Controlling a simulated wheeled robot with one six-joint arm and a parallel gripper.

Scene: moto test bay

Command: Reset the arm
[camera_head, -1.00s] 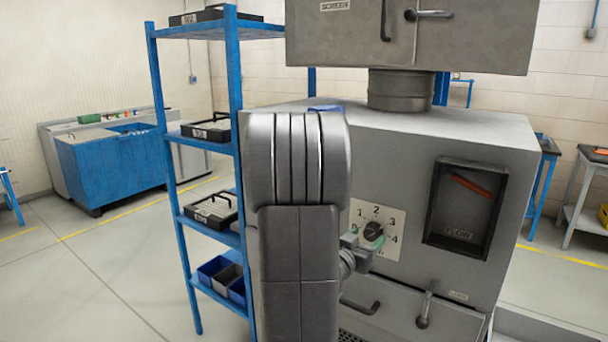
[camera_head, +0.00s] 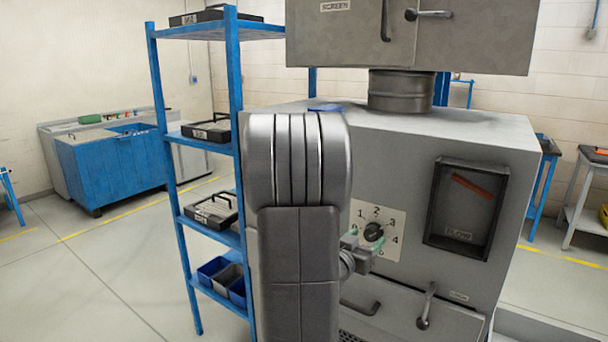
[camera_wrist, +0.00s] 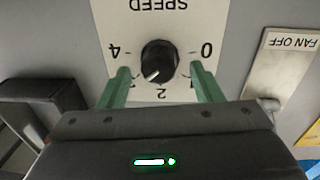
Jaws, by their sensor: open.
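My gripper (camera_wrist: 160,88) is open in the wrist view, its two green fingers apart on either side of a black speed knob (camera_wrist: 158,62). The knob sits on a white numbered dial plate marked SPEED (camera_wrist: 190,20), upside down in this view. The fingers do not appear to touch the knob. In the head view the knob (camera_head: 373,232) shows on the front of the grey machine (camera_head: 400,140), with my gripper (camera_head: 378,245) close in front of it. My arm hides the left part of the machine front.
A FAN OFF plate (camera_wrist: 280,68) is to the right in the wrist view. A dark handle (camera_wrist: 40,100) stands out at the left. In the head view, a recessed flow window (camera_head: 467,208) and a lever (camera_head: 425,308) are right of the dial. A blue shelf rack (camera_head: 240,150) stands left of my arm.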

